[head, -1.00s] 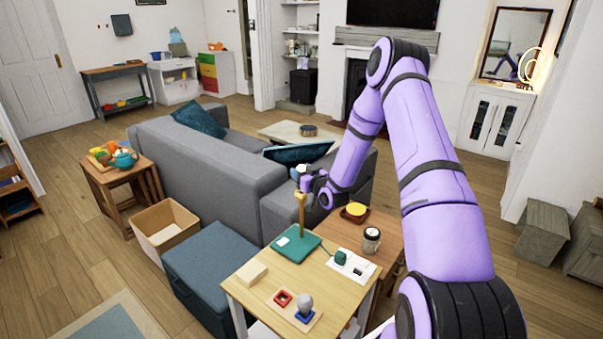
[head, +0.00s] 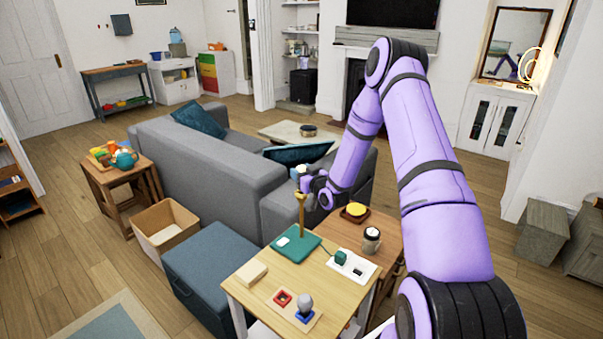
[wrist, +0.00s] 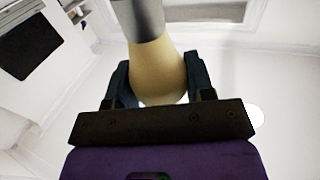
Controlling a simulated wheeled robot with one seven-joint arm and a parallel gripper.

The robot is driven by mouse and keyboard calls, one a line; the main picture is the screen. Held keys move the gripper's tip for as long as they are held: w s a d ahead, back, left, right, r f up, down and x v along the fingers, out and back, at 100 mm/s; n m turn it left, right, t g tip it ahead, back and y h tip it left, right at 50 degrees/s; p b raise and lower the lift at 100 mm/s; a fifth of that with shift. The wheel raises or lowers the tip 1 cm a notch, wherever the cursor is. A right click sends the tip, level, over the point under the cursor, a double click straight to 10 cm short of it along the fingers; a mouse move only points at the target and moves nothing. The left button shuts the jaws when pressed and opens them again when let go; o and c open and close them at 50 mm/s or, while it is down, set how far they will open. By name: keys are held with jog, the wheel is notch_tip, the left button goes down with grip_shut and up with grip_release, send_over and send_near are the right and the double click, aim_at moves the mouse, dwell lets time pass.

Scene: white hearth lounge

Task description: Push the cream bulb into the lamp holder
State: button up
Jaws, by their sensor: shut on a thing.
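The cream bulb (wrist: 158,72) is between the two dark fingers of my gripper (wrist: 160,90) in the wrist view, its rounded end toward the palm. A grey cylindrical part (wrist: 140,18) joins its narrow end; I cannot tell whether this is the bulb's cap or a holder. In the head view my gripper (head: 303,181) is shut on the bulb near the top of the lamp's brass-coloured stem (head: 301,216). The stem stands upright on a teal base (head: 312,248). The lamp holder is too small to make out, and I cannot tell whether the bulb touches it.
A jar (head: 371,241) stands behind right. The grey sofa (head: 226,160) is beyond.

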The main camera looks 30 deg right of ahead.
jog(key=shift+f, duration=1.2)
jog(key=o, duration=1.1)
jog(key=shift+c, duration=0.2)
jog(key=s, duration=1)
jog(key=shift+s+d, duration=0.15)
jog(key=shift+s, duration=0.25)
